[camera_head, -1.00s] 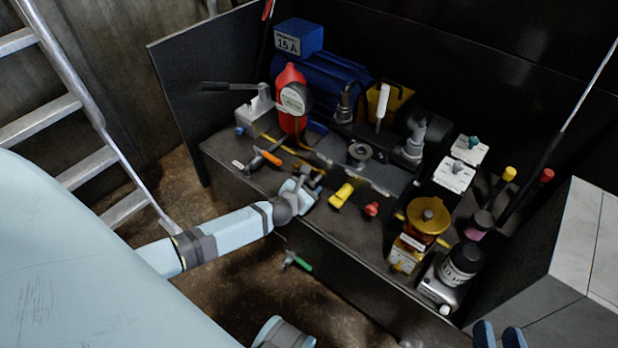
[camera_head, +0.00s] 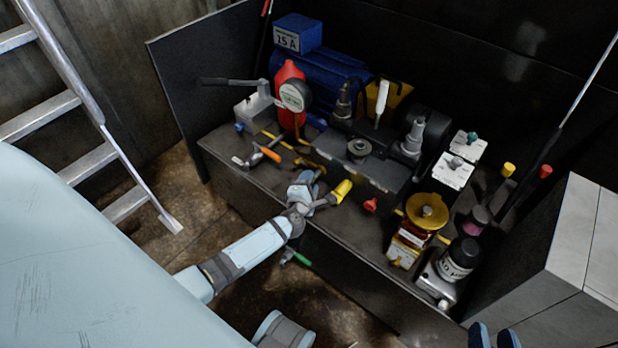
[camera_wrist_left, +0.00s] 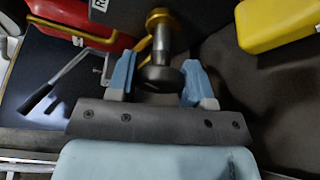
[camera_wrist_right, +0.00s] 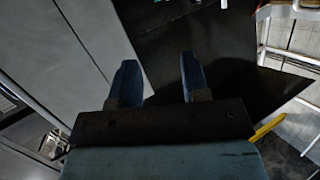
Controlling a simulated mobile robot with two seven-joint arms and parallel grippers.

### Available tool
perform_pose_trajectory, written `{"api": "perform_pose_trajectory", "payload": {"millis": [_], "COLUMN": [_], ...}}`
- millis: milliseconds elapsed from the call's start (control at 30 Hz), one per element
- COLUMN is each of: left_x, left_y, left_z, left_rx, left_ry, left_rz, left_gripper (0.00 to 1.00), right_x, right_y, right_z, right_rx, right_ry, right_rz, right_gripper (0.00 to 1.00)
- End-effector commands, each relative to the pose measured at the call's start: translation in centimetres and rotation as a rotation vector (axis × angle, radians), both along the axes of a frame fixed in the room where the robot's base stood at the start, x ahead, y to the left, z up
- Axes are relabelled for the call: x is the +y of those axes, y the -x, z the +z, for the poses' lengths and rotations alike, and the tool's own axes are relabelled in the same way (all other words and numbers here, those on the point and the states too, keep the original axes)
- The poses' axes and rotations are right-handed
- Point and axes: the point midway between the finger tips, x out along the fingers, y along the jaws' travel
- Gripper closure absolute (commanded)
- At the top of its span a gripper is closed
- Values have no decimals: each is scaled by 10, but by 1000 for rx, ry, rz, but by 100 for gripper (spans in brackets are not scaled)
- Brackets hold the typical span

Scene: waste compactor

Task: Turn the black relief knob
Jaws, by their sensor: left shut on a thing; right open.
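The black relief knob (camera_wrist_left: 160,79) shows in the left wrist view as a round dark cap on a silver stem with a brass base. My left gripper (camera_wrist_left: 160,88) is shut on it, with one blue finger on each side. In the head view my left gripper (camera_head: 310,187) is at the front edge of the bench, and it largely hides the knob there. My right gripper (camera_head: 493,337) shows only its fingertips at the bottom edge of the head view. In the right wrist view the right gripper (camera_wrist_right: 155,82) is open and empty.
A yellow-handled part (camera_head: 342,190) stands just right of my left gripper, with a red knob (camera_head: 370,205) beyond it. An orange-handled tool (camera_head: 267,153) lies to the left. A yellow-topped unit (camera_head: 427,211) stands at the right. A green handle (camera_head: 301,259) sits below the front edge.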

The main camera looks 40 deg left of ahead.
Motion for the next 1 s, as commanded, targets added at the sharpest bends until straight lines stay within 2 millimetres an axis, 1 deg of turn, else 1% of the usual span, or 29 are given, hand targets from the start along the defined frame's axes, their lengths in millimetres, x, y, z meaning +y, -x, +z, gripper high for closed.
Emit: {"api": "perform_pose_trajectory", "payload": {"millis": [100, 233, 500, 900, 933, 967, 1000], "left_x": [-2, -2, -2, -2, -2, -2, -2], "left_y": [0, 0, 0, 0, 0, 0, 0], "left_z": [-2, -2, -1, -1, -1, -1, -1], "left_rx": [-5, -9, -14, -14, -14, -14, -14], "left_ry": [-64, -120, -173, -179, -179, -179, -179], "left_rz": [-1, -2, -2, -3, -3, -3, -2], "left_gripper": [77, 77, 77, 77, 49, 42, 33], "right_x": [3, 7, 9, 8, 8, 8, 8], "right_y": [-4, -7, -6, -7, -7, -7, -7], "right_z": [11, 18, 22, 23, 23, 22, 22], "right_rx": [-40, -71, -84, -87, -86, -87, -86], "right_ry": [-19, -37, -47, -47, -46, -45, -45], "right_rz": [4, 11, 16, 15, 15, 16, 16], "right_gripper": [57, 57, 57, 57, 57, 57, 57]}}
